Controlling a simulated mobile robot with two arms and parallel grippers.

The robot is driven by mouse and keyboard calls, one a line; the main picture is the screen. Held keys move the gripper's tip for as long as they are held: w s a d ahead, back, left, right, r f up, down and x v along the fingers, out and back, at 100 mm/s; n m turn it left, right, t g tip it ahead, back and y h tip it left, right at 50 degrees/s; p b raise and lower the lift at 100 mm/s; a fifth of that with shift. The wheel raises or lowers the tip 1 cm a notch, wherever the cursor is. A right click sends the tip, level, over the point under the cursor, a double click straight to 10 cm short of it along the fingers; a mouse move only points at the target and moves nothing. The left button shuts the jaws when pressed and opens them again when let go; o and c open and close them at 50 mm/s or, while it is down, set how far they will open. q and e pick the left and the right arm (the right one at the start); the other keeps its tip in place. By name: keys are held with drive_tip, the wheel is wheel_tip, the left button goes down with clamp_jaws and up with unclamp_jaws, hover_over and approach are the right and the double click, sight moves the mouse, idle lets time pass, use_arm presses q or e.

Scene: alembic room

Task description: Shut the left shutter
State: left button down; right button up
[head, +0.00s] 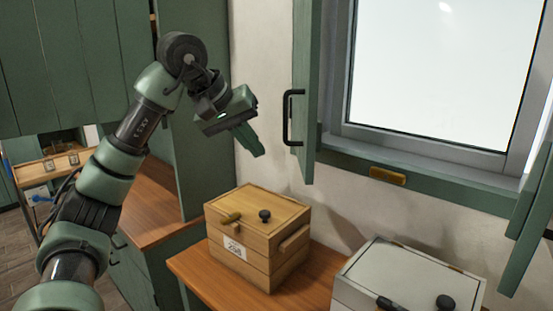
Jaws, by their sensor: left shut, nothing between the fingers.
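The left shutter (306,80) is a green panel at the left side of the window (435,75). It stands open, swung out from the window and seen nearly edge-on. A black bar handle (289,118) is on its left face. My left gripper (257,150) is shut and empty, a little to the left of the handle and apart from it in the picture. Its fingers point down and to the right. My right gripper does not show.
Below stand a wooden box (260,238) with a label and a pale grey box (405,275), on a wooden worktop (215,285). The right shutter (530,215) stands open at the right edge. A brass plate (387,176) sits below the window. Green cabinets (75,60) fill the left.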

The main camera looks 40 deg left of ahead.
use_arm(q)
drive_tip(key=w+d+f+p, duration=0.2)
drive_tip(key=w+d+f, duration=0.2)
drive_tip(key=w+f, duration=0.3)
drive_tip(key=shift+w+d+f, duration=0.2)
drive_tip(key=shift+w+d, duration=0.1)
drive_tip(key=shift+w, duration=0.2)
